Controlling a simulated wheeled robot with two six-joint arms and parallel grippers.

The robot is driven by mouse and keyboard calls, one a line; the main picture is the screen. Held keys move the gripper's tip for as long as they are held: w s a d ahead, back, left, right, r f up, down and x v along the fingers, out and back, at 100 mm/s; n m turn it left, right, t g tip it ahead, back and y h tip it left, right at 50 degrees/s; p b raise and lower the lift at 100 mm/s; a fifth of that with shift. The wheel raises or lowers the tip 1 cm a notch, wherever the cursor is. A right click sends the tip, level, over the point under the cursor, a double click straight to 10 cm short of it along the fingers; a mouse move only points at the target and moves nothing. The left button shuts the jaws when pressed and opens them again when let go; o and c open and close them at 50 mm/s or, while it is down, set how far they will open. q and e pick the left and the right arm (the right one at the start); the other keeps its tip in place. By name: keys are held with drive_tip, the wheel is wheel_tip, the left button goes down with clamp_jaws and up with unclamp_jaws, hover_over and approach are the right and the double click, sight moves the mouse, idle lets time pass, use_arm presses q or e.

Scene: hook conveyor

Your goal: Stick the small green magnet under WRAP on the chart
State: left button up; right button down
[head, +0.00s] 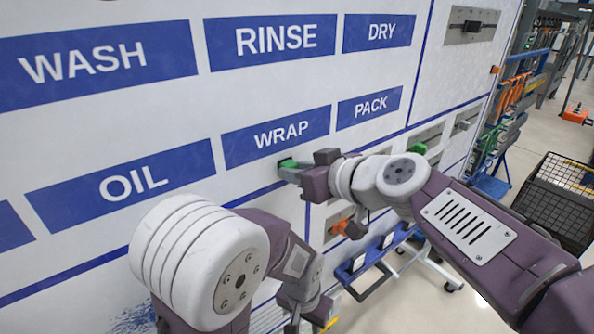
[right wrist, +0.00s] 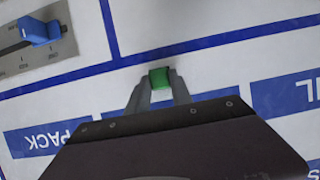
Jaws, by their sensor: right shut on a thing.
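The white chart (head: 200,142) carries blue labels. The WRAP label (head: 276,136) is in its lower row, between OIL and PACK. My right gripper (head: 288,167) is at the chart just below the WRAP label, shut on the small green magnet (head: 286,162). In the right wrist view the green magnet (right wrist: 160,78) sits between the fingertips, close to the chart surface; whether it touches the chart I cannot tell. My left gripper (head: 305,322) is low in the head view, away from the chart's labels, and its fingers are mostly hidden.
Another green piece (head: 418,148) sits at a metal plate on the right of the chart. An orange knob (head: 352,228) is below my right gripper. A blue handle (right wrist: 40,32) on a plate shows in the right wrist view. A black crate (head: 560,195) stands at the far right.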

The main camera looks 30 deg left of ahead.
drive_tip(key=c, duration=1.1)
unclamp_jaws()
drive_tip(key=shift+d, duration=0.1)
drive_tip(key=shift+o, duration=0.2)
drive_tip(key=b+v, duration=0.3)
drive_tip(key=v, duration=0.6)
drive_tip(key=shift+b, duration=0.3)
